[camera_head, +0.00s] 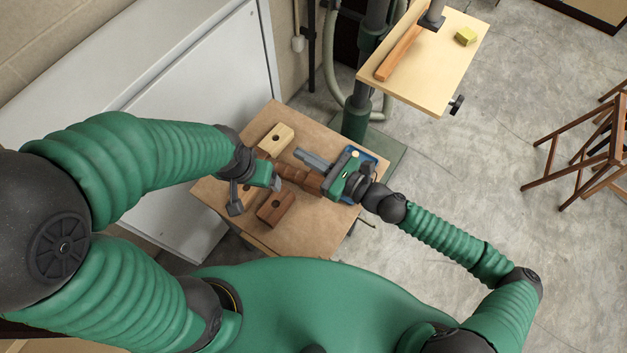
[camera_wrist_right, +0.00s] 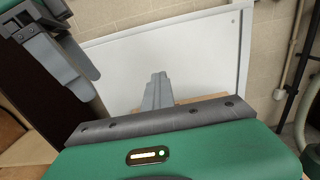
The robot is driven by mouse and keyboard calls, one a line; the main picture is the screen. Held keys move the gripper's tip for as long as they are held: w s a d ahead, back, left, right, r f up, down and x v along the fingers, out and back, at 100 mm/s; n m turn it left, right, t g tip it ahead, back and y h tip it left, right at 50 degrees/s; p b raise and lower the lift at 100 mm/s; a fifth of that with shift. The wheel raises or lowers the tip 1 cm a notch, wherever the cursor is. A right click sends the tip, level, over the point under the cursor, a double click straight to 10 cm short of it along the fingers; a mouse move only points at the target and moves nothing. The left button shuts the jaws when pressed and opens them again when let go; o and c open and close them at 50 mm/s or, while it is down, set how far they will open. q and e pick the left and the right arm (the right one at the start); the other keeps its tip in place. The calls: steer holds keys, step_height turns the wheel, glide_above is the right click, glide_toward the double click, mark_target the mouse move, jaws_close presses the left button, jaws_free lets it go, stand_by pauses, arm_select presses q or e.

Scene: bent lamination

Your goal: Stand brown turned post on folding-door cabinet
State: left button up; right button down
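The brown turned post (camera_head: 304,179) lies on its side on the wooden work table, between my two grippers. My right gripper (camera_head: 322,169) is at the post's right end. One grey finger shows on the post's far side; the other is hidden, so I cannot tell whether it grips. My left gripper (camera_head: 255,192) is over the post's left part, with its two fingertips apart, and hides some of it. The folding-door cabinet seems to be the white cabinet (camera_head: 176,72) at the left. A white panel (camera_wrist_right: 205,62) shows in the right wrist view; the post does not.
The work table (camera_head: 290,239) also bears a pale block with a hole (camera_head: 275,139), a reddish-brown block (camera_head: 275,207) and a blue item (camera_head: 366,157) near its right edge. A machine with a pale table (camera_head: 433,77) stands behind. Wooden stools (camera_head: 590,150) stand far right; open floor lies between.

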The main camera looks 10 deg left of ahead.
steer(key=shift+a, duration=0.55)
steer(key=c, duration=1.4)
jaws_free()
steer(key=shift+d, duration=0.75)
steer(key=o, duration=0.5)
steer(key=shift+a, duration=0.1)
arm_select(q)
steer(key=shift+a, duration=0.1)
arm_select(e)
steer(key=o, duration=0.4)
steer(key=shift+a, duration=0.4)
